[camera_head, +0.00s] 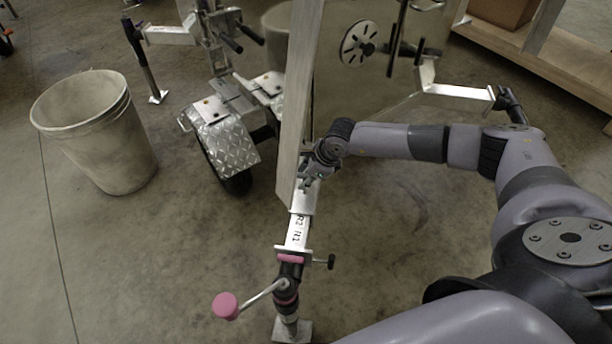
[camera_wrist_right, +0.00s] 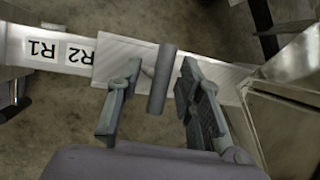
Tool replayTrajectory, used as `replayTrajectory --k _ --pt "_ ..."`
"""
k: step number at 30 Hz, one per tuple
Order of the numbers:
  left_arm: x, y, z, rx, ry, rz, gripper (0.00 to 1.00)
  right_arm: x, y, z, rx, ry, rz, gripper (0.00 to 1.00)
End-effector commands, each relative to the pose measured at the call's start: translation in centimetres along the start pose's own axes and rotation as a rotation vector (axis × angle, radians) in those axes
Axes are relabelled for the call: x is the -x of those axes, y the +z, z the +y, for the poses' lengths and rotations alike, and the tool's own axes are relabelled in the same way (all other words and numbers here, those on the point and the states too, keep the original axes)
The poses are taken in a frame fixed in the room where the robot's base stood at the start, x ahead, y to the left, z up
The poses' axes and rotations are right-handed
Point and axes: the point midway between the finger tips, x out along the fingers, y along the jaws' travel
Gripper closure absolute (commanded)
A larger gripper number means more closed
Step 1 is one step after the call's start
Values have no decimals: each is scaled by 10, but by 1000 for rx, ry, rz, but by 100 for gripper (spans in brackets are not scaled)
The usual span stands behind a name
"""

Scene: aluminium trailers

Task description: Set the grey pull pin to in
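The grey pull pin (camera_wrist_right: 162,78) shows in the right wrist view as a short grey cylinder against a metal plate on the white bar labelled R1 and R2. How far in it sits cannot be made out. My right gripper (camera_wrist_right: 155,100) is open, with one finger on each side of the pin and a gap visible on both sides. In the head view my right gripper (camera_head: 312,172) is at the bar (camera_head: 298,228), beside the upright metal panel, and the pin is too small to pick out there. My left gripper is not in view.
A jack with a pink-knobbed crank (camera_head: 226,306) stands at the near end of the bar. A tall metal panel (camera_head: 300,90) rises beside my right gripper. A bin (camera_head: 100,135) stands at the left, and a trailer wheel with a tread-plate fender (camera_head: 223,145) is behind. Floor between is clear.

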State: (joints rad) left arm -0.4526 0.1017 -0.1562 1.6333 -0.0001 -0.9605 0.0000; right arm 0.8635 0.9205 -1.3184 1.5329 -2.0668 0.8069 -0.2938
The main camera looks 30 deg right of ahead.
Motion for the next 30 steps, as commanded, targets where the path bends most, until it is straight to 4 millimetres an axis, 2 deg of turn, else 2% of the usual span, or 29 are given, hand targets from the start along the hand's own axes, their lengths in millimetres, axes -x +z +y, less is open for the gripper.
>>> replayTrajectory --k 3,18,30 --pt "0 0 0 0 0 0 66 0 0 0 0 0 0 67" --pt "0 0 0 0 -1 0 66 1 0 -1 -1 -1 0 100" --pt "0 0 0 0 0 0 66 1 0 -2 1 -4 0 100"
